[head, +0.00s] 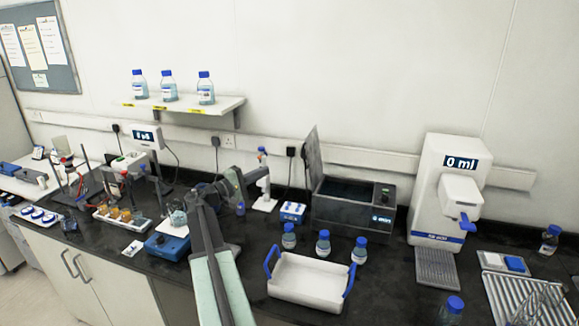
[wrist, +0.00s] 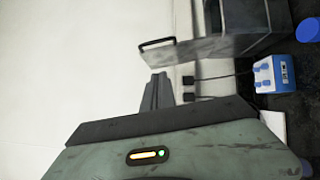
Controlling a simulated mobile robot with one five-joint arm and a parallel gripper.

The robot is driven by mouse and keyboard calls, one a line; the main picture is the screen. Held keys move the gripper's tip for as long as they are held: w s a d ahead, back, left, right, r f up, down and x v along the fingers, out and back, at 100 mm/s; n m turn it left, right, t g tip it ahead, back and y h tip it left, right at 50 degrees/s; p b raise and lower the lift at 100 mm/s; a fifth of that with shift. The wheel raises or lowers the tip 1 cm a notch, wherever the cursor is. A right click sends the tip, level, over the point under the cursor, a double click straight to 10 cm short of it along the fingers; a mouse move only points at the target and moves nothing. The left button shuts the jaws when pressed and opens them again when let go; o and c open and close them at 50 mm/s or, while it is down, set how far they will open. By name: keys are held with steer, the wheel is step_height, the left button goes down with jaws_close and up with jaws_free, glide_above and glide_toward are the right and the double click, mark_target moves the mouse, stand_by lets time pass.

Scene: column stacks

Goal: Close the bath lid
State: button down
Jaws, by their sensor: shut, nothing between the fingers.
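The dark grey bath (head: 352,207) stands on the black bench at right of centre in the head view. Its lid (head: 313,155) is open, standing upright at the bath's left side. In the wrist view the lid (wrist: 205,47) is a grey panel with a dark handle (wrist: 156,43) at its free end, next to part of the bath (wrist: 245,15). My gripper (wrist: 157,78) is shut and empty, with its fingertips apart from the lid and below the handle in the wrist picture. The bath's inside looks dark in the head view.
A blue tube rack (head: 292,212) sits just left of the bath, and a pipette stand (head: 264,190) is further left. Several blue-capped bottles and a white tray (head: 305,282) are in front. A white dispenser (head: 440,185) stands right. A shelf (head: 180,104) hangs on the wall.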

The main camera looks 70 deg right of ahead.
steer(key=s+a+p+x, duration=0.1)
steer(key=s+x, duration=0.1)
steer(key=x, duration=1)
steer(key=shift+s+r+p, duration=0.2)
steer(key=shift+s+p, duration=0.1)
steer(key=shift+s, duration=0.05)
